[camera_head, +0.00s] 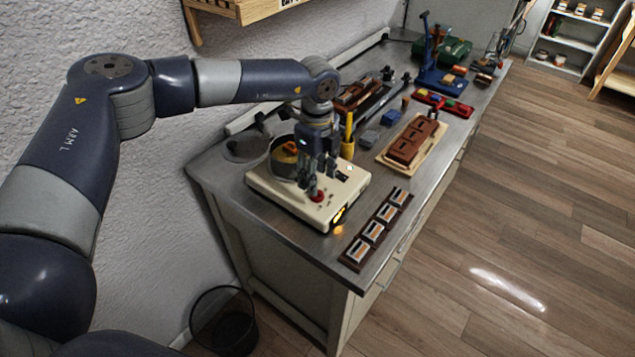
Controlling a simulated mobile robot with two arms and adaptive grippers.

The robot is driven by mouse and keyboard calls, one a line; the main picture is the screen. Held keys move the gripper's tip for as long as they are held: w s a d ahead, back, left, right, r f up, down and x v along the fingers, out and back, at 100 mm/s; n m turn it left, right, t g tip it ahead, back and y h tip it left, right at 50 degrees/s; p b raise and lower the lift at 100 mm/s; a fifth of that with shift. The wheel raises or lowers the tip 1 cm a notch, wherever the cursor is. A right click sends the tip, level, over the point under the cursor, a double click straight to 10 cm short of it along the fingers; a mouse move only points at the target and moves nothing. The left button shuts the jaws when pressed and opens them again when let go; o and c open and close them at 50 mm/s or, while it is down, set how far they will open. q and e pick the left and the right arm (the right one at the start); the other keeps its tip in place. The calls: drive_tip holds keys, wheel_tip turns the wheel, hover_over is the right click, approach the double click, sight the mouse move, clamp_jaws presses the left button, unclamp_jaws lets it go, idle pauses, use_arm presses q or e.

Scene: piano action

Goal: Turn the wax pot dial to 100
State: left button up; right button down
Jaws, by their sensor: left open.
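The wax pot (284,157) is a metal pot with orange wax in it, set at the back of a cream base unit (268,193). A red dial (317,196) sits on the top face of the base, near its front. A small lit orange display (339,216) shows on the front side, too small to read. My left gripper (315,186) points down right over the dial, with its fingers open and close to it. I cannot tell whether the fingers touch the dial. The gripper hides part of the pot and of the base. My right gripper is not in view.
A dark rack of several framed pieces (377,230) lies at the table's front edge. A brown block on a board (412,143) lies to the right. A wire bin (224,322) is on the floor.

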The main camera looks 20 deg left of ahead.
use_arm(q)
drive_tip(key=shift+f+p, duration=0.45)
drive_tip(key=shift+f, duration=1.9)
drive_tip(key=shift+c, duration=0.2)
drive_tip(key=c, duration=1.1)
